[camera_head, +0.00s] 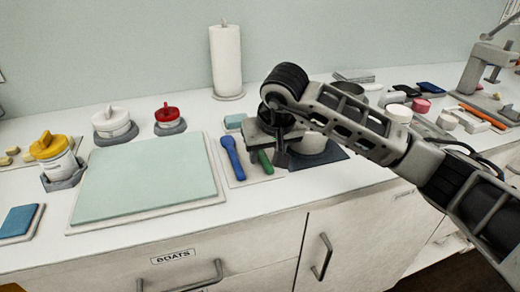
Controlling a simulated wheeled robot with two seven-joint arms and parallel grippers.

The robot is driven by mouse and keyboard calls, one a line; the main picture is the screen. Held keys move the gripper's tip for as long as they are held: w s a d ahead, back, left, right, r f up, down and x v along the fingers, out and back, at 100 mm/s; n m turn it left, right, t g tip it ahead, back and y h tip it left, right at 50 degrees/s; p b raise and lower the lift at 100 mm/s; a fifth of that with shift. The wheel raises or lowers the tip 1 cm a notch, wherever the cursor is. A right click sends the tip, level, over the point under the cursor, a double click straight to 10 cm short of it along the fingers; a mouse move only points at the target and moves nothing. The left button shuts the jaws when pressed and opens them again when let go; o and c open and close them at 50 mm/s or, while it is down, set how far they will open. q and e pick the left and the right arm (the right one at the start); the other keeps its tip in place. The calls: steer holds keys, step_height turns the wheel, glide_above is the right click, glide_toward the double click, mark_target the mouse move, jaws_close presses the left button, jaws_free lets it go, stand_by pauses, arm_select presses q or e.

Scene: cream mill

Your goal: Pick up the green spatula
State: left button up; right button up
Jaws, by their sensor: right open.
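The green spatula (265,161) lies on a pale mat (238,178) on the white counter, beside a blue spatula (232,158) to its left. Its upper part is hidden behind my right gripper (278,152). My right gripper is open and points down over the green spatula, with its arm coming in from the right. I cannot tell whether the fingers touch the spatula. My left gripper does not show.
A pale green board (145,180) fills the counter to the left. Yellow-lidded (56,157), white (112,122) and red-lidded (168,116) containers stand around it. A paper towel roll (226,60) stands at the back. A grey round vessel (314,144) sits close right of my gripper.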

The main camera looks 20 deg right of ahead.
steer(key=shift+w+f, duration=0.25)
steer(key=shift+f, duration=0.3)
jaws_close()
steer(key=shift+r, duration=0.15)
